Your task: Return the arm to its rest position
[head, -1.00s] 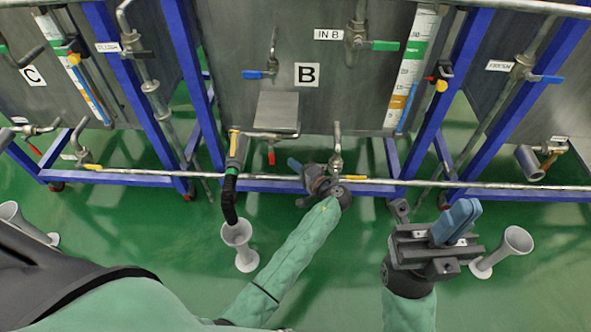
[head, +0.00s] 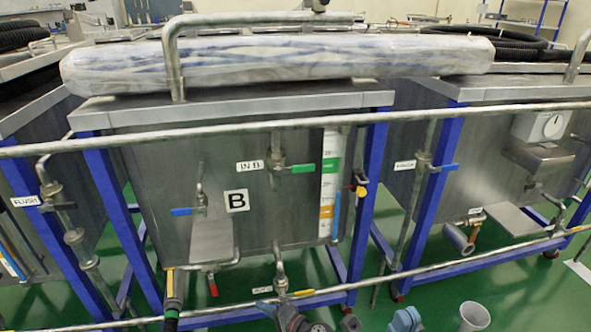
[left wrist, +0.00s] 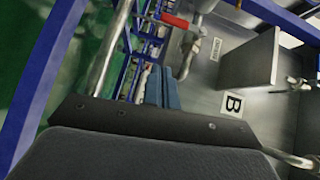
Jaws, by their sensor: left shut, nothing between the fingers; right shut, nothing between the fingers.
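My left gripper (head: 267,308) shows at the bottom edge of the head view, in front of tank B's lower front, by the bottom pipe. Its blue fingers also show in the left wrist view (left wrist: 161,88), shut with nothing between them. Tank B's front and its label (left wrist: 233,104) lie beyond them there. My right gripper (head: 407,320) is at the bottom edge of the head view, to the right of the left one. Only its blue finger part shows; it is shut and empty. Most of both arms is cut off below the head view.
Tank B (head: 262,205) stands in a blue frame (head: 362,200) with valves and pipes on its front. A long rail (head: 240,128) crosses in front. A plastic-wrapped roll (head: 280,58) lies on top. A grey funnel (head: 473,316) stands at lower right. Green floor shows between frames.

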